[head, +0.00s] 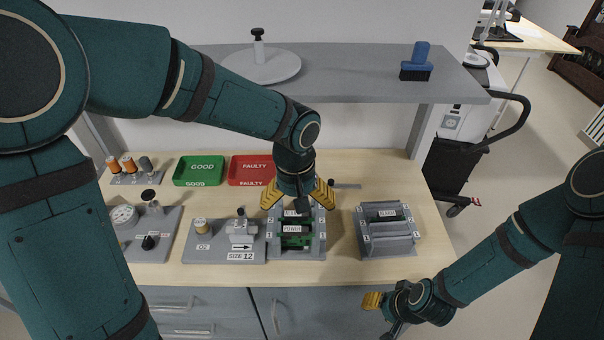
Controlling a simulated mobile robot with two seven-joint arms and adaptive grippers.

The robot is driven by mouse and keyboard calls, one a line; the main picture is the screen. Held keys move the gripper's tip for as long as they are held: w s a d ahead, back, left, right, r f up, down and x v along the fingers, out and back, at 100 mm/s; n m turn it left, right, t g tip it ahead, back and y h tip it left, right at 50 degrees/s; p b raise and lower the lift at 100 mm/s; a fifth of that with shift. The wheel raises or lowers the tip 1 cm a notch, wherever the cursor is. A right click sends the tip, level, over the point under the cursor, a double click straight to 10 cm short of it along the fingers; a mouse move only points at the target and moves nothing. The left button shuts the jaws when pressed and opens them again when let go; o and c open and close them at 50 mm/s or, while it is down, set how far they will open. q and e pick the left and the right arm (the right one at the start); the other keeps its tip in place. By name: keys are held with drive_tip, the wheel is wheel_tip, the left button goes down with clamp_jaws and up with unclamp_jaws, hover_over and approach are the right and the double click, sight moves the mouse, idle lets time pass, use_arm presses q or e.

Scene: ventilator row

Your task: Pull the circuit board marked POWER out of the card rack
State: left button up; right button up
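The card rack (318,252) is a grey block standing at the middle of the workbench. In it are green boards, and the one labelled POWER (292,228) is in the middle of the rack. Another label above it is partly hidden by my arm. My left gripper (298,205) is over the back part of the rack, its yellow fingers spread wide. It is open, with nothing visible between the fingers. Whether it touches a board cannot be told. My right gripper (372,300) hangs in front of the bench's front edge, lower right; its finger opening is not clear.
A second grey rack (388,238) stands to the right. A green GOOD tray (199,171) and a red FAULTY tray (250,170) lie behind. A SIZE 12 fixture (222,246) and a gauge panel (140,218) stand left. A grey shelf (350,75) overhangs the back.

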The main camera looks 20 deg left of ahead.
sight(296, 232)
use_arm(q)
drive_tip(key=f, duration=0.4)
drive_tip(key=f+b, duration=0.1)
drive_tip(key=f, duration=0.3)
drive_tip(key=f+b, duration=0.1)
drive_tip(key=f, duration=0.3)
drive_tip(key=shift+a, duration=0.35)
drive_tip(key=c, duration=0.9)
drive_tip(key=shift+r, duration=0.25)
drive_tip(key=shift+c, duration=0.9)
drive_tip(key=shift+c, duration=0.7)
drive_tip(key=shift+r+p, duration=0.25)
drive_tip(key=shift+p, duration=0.05)
drive_tip(key=shift+c, duration=0.2)
